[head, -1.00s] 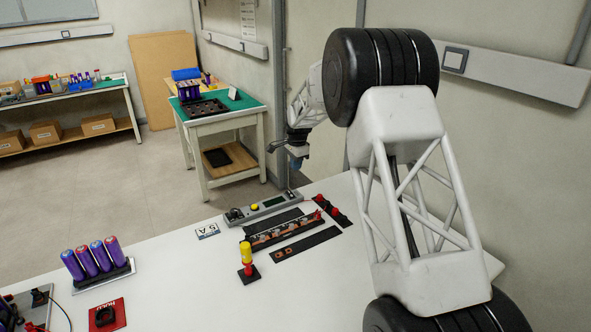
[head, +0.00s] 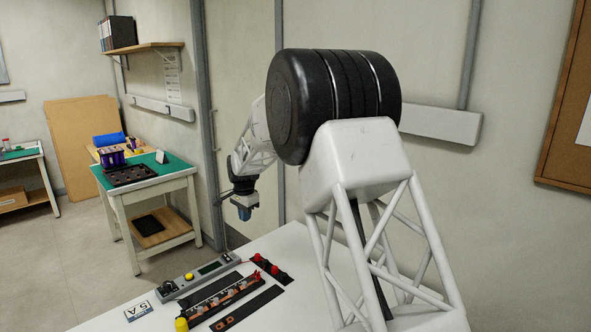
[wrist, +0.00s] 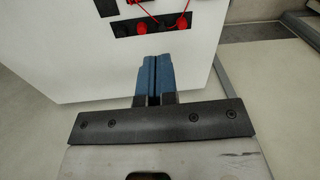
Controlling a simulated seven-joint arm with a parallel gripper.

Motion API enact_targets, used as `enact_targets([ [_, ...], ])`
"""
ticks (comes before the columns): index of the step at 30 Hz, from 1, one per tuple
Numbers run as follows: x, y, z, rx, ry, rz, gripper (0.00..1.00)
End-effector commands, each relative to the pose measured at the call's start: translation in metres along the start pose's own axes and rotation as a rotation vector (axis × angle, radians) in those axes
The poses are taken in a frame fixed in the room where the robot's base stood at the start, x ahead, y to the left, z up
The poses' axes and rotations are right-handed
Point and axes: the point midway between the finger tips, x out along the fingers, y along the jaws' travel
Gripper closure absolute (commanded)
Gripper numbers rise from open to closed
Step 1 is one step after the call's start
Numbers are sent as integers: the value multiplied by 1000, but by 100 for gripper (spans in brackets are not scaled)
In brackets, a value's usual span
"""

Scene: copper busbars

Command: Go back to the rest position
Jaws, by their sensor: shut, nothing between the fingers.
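My gripper (head: 244,211) hangs in the air above the far end of the white table (head: 290,268) in the head view, pointing down. In the wrist view its two blue fingers (wrist: 153,80) are pressed together with nothing between them. The fingers are apart from everything on the table. The copper busbars lie in a dark tray (head: 222,297) on the table, below and nearer than my gripper.
A black block with red terminals (head: 270,268), a grey meter (head: 199,273), a dark strip (head: 247,308), a yellow-topped tool (head: 181,323) and a 5A card (head: 139,311) are on the table. The wall stands close behind my arm. A green-topped bench (head: 178,168) stands at left.

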Motion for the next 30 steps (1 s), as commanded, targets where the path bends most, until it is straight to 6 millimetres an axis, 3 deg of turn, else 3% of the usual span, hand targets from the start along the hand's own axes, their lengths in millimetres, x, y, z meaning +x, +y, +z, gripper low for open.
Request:
enact_targets([
  [12, -77, 99, -4, -98, 21, -18, 100],
  [30, -155, 247, 16, -240, 56, -35, 100],
])
